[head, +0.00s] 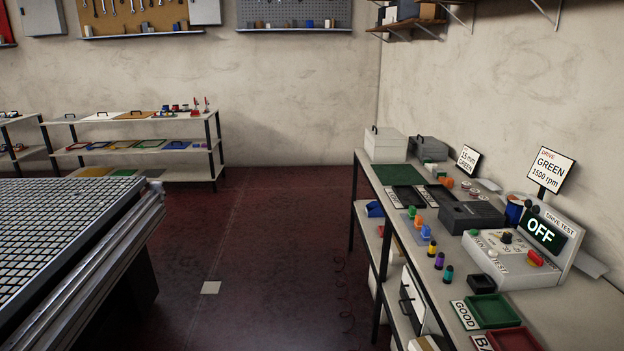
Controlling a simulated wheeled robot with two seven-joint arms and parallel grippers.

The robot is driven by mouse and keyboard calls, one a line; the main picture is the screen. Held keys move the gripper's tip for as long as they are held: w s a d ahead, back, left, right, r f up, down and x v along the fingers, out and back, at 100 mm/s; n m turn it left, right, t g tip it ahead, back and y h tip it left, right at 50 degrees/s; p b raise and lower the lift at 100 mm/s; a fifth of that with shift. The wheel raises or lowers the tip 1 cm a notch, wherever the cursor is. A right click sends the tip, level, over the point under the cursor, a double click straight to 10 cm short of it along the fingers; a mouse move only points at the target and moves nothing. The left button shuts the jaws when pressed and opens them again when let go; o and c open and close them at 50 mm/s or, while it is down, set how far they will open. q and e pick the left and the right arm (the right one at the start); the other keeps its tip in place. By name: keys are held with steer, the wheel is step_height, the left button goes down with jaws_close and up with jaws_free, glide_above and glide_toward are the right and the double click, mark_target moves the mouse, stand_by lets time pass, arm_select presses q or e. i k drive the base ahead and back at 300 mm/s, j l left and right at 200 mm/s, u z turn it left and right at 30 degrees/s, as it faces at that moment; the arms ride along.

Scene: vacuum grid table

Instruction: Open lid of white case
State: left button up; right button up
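A white case (385,146) stands at the far end of the workbench on the right. A small black handle shows at the left of its top, and its lid looks shut. A white box-like front with a black handle (411,304) shows lower down under the bench top; I cannot tell whether it is a case or a drawer. Neither of my grippers is in view.
The workbench (407,254) carries a grey case (429,147), a dark box (471,216), a test console (512,262), and green and red trays. A grid table (62,230) stands at the left. Dark red floor (262,255) lies open between them. Shelves (135,179) stand at the back.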

mark_target(380, 136)
steer(key=i, duration=2.65)
